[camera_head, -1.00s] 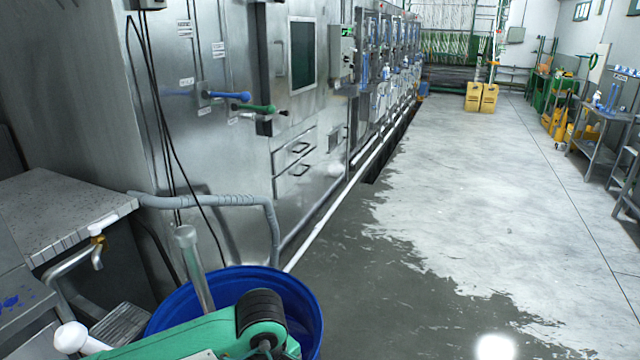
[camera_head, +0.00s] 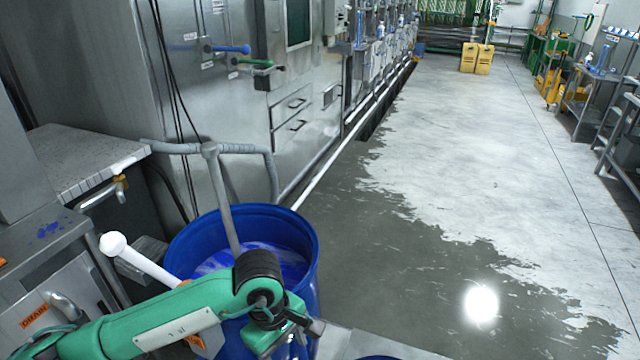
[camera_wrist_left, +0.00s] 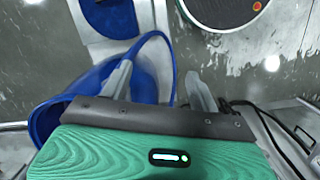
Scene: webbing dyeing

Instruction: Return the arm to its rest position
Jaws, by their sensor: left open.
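My left arm is green with a black joint and reaches in from the lower left in the camera_head view. Its gripper (camera_head: 308,332) hangs at the bottom centre, in front of the blue barrel, and is partly hidden by the arm. In the left wrist view, my left gripper (camera_wrist_left: 160,88) has its two grey fingers spread apart with nothing held between them. The blue barrel (camera_wrist_left: 150,62) shows behind and below the fingers. My right arm and gripper are not in view.
The blue barrel (camera_head: 307,262) holds blue liquid and a grey stick (camera_head: 222,195). A white-knobbed rod (camera_head: 140,260) leans near it. The wet floor (camera_head: 400,250) on the right is open.

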